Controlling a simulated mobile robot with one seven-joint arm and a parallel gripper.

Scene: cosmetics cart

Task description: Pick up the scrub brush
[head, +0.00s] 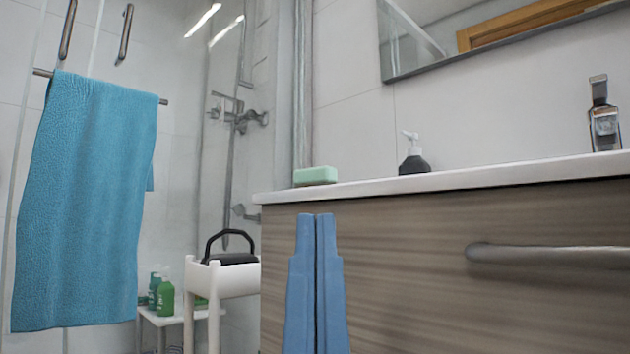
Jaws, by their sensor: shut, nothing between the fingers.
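A black object with an arched handle (231,257), which looks like the scrub brush, sits in the top of a white cart (240,284) left of the vanity. Its lower part is hidden by the cart's wall. My gripper (316,216) shows as two blue fingers pointing up at the bottom middle of the head view. The fingers are together and empty. They are to the right of the cart and appear in front of the wooden vanity front, apart from the black object.
The vanity (400,262) with a long metal handle (548,256) fills the right. On its white top are a green sponge-like block (315,176), a dark pump bottle (413,160) and a glass bottle (604,120). A blue towel (88,200) hangs left. Green bottles (165,298) stand on a low white stool (168,317).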

